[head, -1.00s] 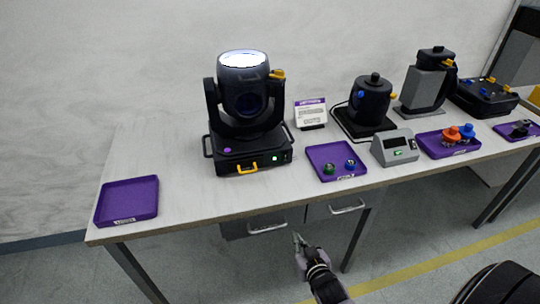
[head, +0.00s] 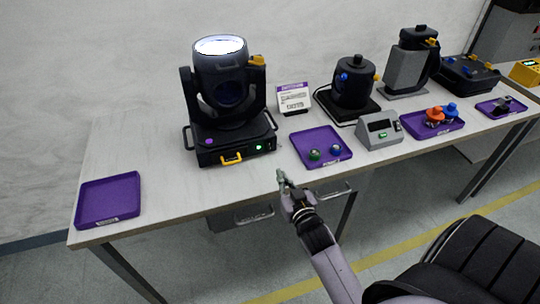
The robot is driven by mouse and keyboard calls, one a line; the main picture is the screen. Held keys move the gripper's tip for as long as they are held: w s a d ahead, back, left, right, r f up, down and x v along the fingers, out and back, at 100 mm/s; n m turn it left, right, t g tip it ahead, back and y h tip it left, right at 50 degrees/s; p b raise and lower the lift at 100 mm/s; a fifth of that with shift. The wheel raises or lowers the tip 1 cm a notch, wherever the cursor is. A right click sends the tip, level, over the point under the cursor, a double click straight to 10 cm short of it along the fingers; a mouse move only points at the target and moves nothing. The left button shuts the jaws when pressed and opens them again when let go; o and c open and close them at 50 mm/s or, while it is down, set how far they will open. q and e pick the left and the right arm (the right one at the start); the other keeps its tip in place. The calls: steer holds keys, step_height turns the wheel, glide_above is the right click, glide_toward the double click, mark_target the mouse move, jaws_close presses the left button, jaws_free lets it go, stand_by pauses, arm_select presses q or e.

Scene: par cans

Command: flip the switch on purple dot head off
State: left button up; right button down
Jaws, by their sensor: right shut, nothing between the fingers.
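The purple dot head (head: 222,100) is a black moving-head light with a bright white lens on top. It stands upright on the left half of the table, with a purple dot at the left of its base front. A small green-lit spot (head: 258,147), which may be the switch, shows at the right of the base front; its position is too small to read. A yellow handle (head: 231,158) is at the middle of that front. My right gripper (head: 281,178) is shut and empty at the table's front edge, below and right of the base. My left gripper is not in view.
An empty purple tray (head: 108,201) lies at the left. Another purple tray (head: 321,147) with small knobs lies just right of the head. A grey meter box (head: 380,132), other black fixtures (head: 354,88) and a sign (head: 293,99) stand farther right.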

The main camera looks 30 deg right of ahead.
mark_target(267, 149)
steer(key=x, duration=1.1)
steer(key=shift+w+d+p, duration=0.15)
steer(key=shift+w+p, duration=0.15)
steer(key=shift+w+d+f, duration=0.1)
steer(key=shift+w+f, duration=0.05)
steer(key=shift+w, duration=0.1)
steer(key=shift+s, duration=0.1)
steer(key=v, duration=1.2)
